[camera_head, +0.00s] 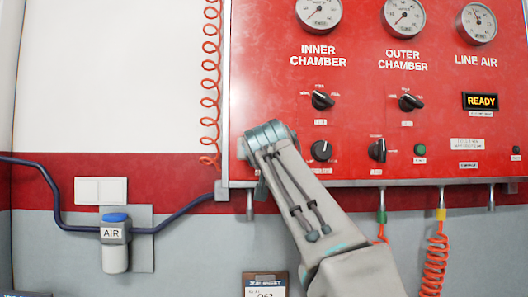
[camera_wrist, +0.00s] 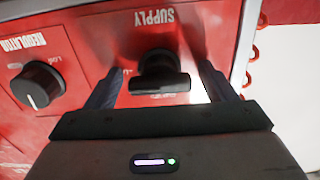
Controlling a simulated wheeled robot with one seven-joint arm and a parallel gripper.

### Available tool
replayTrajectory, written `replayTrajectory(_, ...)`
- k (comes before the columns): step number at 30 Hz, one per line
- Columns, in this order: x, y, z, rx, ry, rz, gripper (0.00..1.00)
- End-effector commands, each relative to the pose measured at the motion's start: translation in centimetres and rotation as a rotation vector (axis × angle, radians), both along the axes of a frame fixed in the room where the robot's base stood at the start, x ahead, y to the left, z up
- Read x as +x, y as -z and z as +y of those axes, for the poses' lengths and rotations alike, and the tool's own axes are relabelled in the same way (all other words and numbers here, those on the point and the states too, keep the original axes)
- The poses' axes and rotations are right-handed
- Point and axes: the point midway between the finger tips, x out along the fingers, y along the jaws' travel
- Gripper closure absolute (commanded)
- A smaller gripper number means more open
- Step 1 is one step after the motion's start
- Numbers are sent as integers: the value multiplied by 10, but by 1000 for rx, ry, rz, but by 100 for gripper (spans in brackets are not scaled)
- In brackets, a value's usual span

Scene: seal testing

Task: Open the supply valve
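The supply valve (camera_wrist: 160,76) is a black knob with a bar-shaped handle on the red panel, under the upside-down word SUPPLY in the wrist view. My gripper (camera_wrist: 161,68) is open, with one finger on each side of the knob. Gaps show between the knob and both fingers, so they do not appear to touch it. The handle bar lies roughly across the picture, from finger to finger. In the head view my arm covers the supply valve and the fingers.
The regulator knob (camera_wrist: 37,84) is left of my gripper in the wrist view. In the head view the red panel (camera_head: 350,88) carries gauges, chamber knobs and a lit READY display (camera_head: 480,101). An orange coiled hose (camera_head: 210,80) hangs at the panel's left edge; an air unit (camera_head: 115,240) is lower left.

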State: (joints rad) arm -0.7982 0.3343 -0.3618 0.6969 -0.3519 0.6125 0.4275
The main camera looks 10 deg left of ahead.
Motion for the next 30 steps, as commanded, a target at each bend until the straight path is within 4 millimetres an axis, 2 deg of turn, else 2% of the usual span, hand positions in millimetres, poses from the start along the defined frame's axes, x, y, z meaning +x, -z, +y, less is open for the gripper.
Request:
replayTrajectory(7,0,0,0,-1,0,0,24)
replayTrajectory(11,-8,2,-2,-1,-1,-1,24)
replayTrajectory(16,-34,5,-9,2,-3,-3,24)
replayTrajectory(24,-93,5,-23,2,-5,-2,24)
replayTrajectory(30,-123,3,-31,-1,-3,-1,24)
